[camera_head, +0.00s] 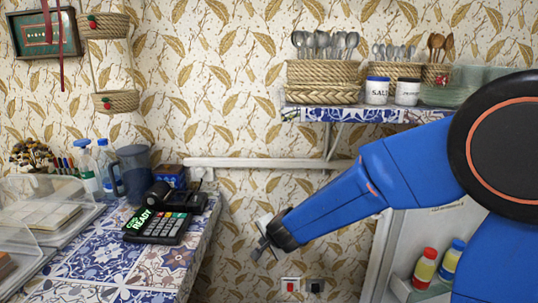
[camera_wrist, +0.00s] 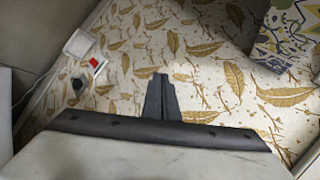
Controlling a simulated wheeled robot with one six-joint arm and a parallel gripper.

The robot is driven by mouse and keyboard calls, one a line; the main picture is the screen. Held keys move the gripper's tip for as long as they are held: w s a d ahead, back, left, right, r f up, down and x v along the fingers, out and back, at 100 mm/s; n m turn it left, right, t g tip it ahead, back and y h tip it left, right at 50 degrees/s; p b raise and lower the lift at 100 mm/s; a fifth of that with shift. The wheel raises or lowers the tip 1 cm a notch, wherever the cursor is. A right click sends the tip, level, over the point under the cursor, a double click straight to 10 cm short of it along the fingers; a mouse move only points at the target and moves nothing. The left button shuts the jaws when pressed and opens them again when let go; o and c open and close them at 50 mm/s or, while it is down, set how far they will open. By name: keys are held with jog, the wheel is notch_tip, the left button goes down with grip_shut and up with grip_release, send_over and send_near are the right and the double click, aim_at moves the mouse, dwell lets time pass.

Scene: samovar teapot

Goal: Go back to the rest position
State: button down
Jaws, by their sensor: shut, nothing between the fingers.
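My gripper (camera_head: 262,243) is at the end of my blue arm, in the lower middle of the head view. It is in the air in front of the leaf-patterned wall, to the right of the tiled counter (camera_head: 104,259). In the wrist view my gripper (camera_wrist: 158,78) shows at the middle with its dark fingers together and nothing between them. No teapot or samovar shows in either view.
A card terminal (camera_head: 157,227) and a blue pitcher (camera_head: 133,174) stand on the counter. A tiled shelf (camera_head: 345,115) with cutlery baskets hangs above. Wall switches (camera_head: 291,285) are low on the wall. An open fridge (camera_head: 408,245) stands at right.

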jog(key=s+d+r+n+g+y, duration=0.1)
jog(key=s+d+r+n+y, duration=0.1)
jog(key=s+d+r+n, duration=0.65)
jog(key=s+d+r+n+g+h, duration=0.1)
jog(key=s+d+h, duration=0.4)
jog(key=s+d, duration=1.7)
jog(key=s+n+g, duration=0.1)
jog(key=s, duration=0.2)
jog(key=shift+s+r+g, duration=0.3)
jog(key=shift+s+r, duration=0.05)
jog(key=shift+s, duration=0.05)
